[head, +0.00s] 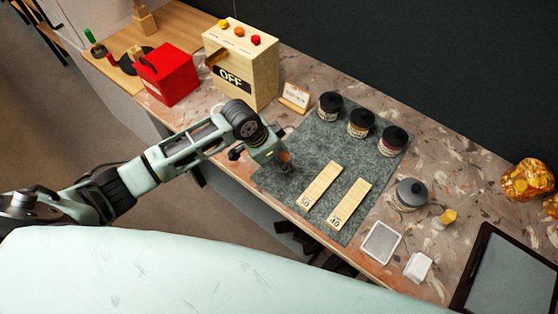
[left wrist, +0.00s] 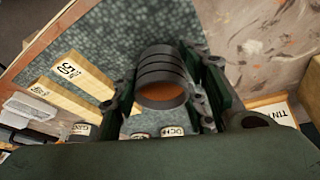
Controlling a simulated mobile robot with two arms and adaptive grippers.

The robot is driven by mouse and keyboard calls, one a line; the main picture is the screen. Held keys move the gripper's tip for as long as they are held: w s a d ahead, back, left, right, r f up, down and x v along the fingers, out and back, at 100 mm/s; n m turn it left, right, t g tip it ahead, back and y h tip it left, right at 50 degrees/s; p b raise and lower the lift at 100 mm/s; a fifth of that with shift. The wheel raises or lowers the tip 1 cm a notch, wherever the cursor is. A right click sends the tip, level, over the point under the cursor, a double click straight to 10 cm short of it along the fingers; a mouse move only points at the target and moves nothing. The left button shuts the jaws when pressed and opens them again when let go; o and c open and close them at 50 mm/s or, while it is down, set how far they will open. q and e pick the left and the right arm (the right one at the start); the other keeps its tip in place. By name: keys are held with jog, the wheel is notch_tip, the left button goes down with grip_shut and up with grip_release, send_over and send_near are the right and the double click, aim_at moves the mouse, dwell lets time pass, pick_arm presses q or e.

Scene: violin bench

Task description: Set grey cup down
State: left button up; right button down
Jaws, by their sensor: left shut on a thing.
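My left gripper (head: 270,157) is over the left part of the grey-green mat (head: 300,142), near the table's front edge. In the left wrist view, my left gripper (left wrist: 165,92) is shut on the grey cup (left wrist: 162,72), with one finger on each side. The cup is small, ringed and dark grey, with orange-brown showing inside its round mouth. The mat lies behind it in that view. I cannot tell whether the cup's base touches the mat. In the head view the cup is mostly hidden by the gripper. My right gripper is not in view.
Two wooden strips (head: 320,184) marked 50 and 40 lie on the mat. Three dark-lidded jars (head: 361,123) stand along its back. A box marked OFF (head: 250,65), a small card (head: 295,97) and a red box (head: 168,75) stand left. A grey-lidded jar (head: 410,195) stands right.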

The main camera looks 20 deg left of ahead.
pick_arm(q)
jog(key=shift+f, duration=1.1)
jog(key=shift+f, duration=0.1)
jog(key=shift+f, duration=0.15)
jog(key=o, duration=1.4)
jog(key=shift+r, duration=0.6)
jog(key=v, duration=1.1)
jog(key=shift+s+b, duration=0.25)
jog(key=shift+b, duration=0.1)
jog(key=shift+r, duration=0.1)
